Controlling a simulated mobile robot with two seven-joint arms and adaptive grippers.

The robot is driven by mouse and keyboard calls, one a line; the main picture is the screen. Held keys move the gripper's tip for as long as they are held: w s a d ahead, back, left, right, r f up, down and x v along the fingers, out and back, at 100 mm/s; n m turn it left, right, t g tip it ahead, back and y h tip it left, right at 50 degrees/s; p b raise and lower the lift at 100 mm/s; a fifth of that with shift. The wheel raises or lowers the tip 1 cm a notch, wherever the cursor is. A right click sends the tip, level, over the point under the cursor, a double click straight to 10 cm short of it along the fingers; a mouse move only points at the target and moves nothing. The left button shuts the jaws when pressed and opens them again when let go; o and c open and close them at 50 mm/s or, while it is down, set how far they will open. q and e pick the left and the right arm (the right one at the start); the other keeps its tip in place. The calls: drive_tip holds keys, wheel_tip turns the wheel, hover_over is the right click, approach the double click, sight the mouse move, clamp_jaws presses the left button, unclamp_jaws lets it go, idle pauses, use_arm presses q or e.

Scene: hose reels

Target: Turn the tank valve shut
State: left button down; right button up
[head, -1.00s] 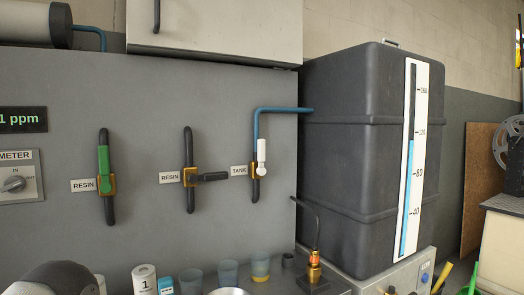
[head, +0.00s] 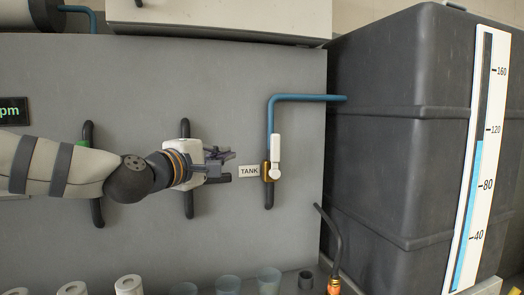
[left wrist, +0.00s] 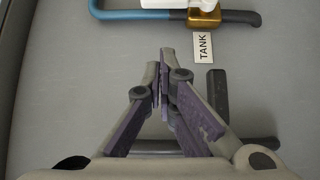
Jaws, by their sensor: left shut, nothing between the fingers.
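The tank valve has a white lever handle (head: 276,152) on a brass body (head: 267,171), in a vertical pipe on the grey panel. The lever points up, in line with the pipe. A TANK label (head: 249,171) sits left of it. My left gripper (head: 230,165) is shut and empty, just left of the label and apart from the valve. In the left wrist view the shut fingertips (left wrist: 160,66) are below the brass body (left wrist: 204,18) and left of the TANK label (left wrist: 202,47). The white handle is cut by the top edge there. My right gripper is not in view.
The black tank (head: 400,130) with a level gauge (head: 478,160) stands to the right. A blue pipe (head: 305,97) runs from the valve to it. My left arm covers most of two RESIN valves; a dark lever (left wrist: 217,95) shows in the left wrist view. Cups (head: 228,285) line the bottom.

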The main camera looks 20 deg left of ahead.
sight(275, 156)
use_arm(q)
drive_tip(key=shift+w+d+f+b, duration=0.1)
drive_tip(key=shift+w+d+b, duration=0.15)
drive_tip(key=shift+w+d, duration=1.05)
drive_tip(key=shift+w+d+f+b, duration=0.1)
drive_tip(key=shift+w+d+b, duration=0.25)
drive_tip(key=shift+w, duration=1.8)
drive_tip(key=shift+w+d+f+b, duration=0.15)
drive_tip(key=shift+w+d, duration=0.7)
drive_tip(key=shift+w, duration=0.9)
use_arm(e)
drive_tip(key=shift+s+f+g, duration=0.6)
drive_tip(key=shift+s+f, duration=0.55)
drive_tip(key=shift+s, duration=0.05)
use_arm(q)
drive_tip(key=shift+r, duration=0.1)
